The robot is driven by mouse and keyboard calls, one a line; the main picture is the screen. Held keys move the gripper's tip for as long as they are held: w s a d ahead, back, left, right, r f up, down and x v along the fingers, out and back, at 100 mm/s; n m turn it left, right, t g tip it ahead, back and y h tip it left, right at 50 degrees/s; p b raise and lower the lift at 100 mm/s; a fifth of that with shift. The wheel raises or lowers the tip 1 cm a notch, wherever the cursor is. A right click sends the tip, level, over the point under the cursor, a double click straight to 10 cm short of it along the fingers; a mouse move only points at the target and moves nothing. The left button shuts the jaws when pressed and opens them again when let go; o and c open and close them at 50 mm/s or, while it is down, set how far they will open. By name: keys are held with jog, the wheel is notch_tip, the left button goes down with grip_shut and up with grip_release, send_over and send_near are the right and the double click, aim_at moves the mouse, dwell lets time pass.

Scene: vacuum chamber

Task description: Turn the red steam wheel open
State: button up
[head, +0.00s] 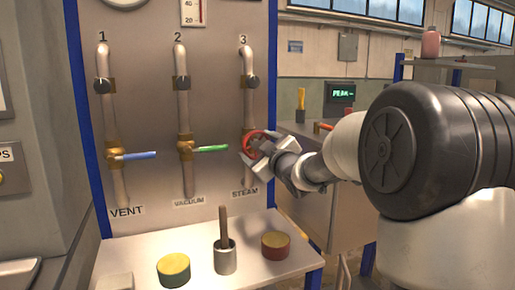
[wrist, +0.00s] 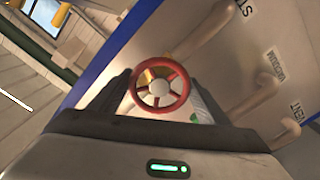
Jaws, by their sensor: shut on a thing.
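The red steam wheel (head: 252,143) is on pipe 3, above the label STEAM, on the grey panel. My gripper (head: 262,153) reaches it from the right and is shut on it, covering part of its rim in the head view. In the wrist view the red wheel (wrist: 160,88) shows face on, with several spokes and a pale hub, between my two dark fingers (wrist: 163,97). The wheel's stem and valve body are mostly hidden behind it.
A blue lever (head: 138,155) on pipe 1 and a green lever (head: 211,149) on pipe 2 point right. On the shelf (head: 200,240) below stand a yellow-green round block (head: 174,270), a cup (head: 225,258) holding a rod, and a red-sided round block (head: 276,244).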

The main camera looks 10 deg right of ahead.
jog(key=shift+n, duration=0.3)
jog(key=o, duration=1.1)
jog(key=shift+c, duration=0.2)
jog(key=shift+s, duration=0.1)
jog(key=s+d+p, duration=0.2)
jog(key=s+d, duration=0.1)
jog(key=s, duration=1.4)
jog(key=shift+d+p, duration=0.2)
jog(key=shift+p, duration=0.2)
